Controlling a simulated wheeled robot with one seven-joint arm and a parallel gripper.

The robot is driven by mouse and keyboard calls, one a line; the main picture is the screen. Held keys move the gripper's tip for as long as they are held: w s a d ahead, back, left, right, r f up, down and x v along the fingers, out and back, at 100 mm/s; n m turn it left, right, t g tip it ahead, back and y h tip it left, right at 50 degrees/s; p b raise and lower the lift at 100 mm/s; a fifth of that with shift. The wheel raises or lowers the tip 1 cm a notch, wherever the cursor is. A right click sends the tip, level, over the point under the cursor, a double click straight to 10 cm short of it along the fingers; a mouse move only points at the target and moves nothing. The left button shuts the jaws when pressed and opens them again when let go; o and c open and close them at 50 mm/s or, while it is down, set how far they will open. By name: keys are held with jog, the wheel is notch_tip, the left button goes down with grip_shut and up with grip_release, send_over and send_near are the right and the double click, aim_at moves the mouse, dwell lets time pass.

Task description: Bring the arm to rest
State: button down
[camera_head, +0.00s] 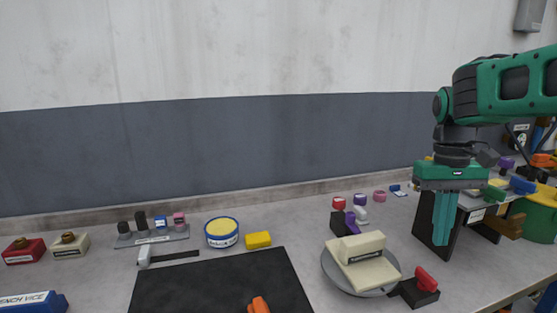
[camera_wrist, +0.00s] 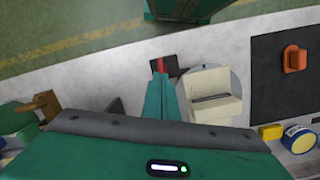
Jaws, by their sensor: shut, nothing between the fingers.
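My gripper (camera_head: 444,219) is green and points straight down at the right of the head view. Its two fingers are together with nothing between them. It hangs above the bench, in front of a dark-sided stand (camera_head: 425,235). In the wrist view my gripper (camera_wrist: 160,85) also shows its fingers closed. My arm reaches in from the right edge of the head view.
A grey turntable (camera_head: 334,270) bears a cream block (camera_head: 362,260). A black block with a red lever (camera_head: 425,281) stands beside it. A black mat (camera_head: 220,285) with an orange item (camera_head: 259,305) lies left. A green and yellow bin (camera_head: 541,218) is far right.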

jog(key=s+d+f+m, duration=0.2)
jog(key=s+f, duration=0.3)
jog(key=s, duration=0.4)
jog(key=s+d+f+m+t, duration=0.1)
jog(key=s+d+f+m, duration=0.2)
jog(key=s, duration=0.7)
jog(key=shift+s+d+f+t+y, duration=0.3)
jog(key=shift+d+f, duration=0.55)
jog(key=shift+d, duration=0.2)
jog(key=shift+w, duration=0.15)
jog(key=shift+w+f, duration=0.25)
jog(key=shift+w, duration=0.25)
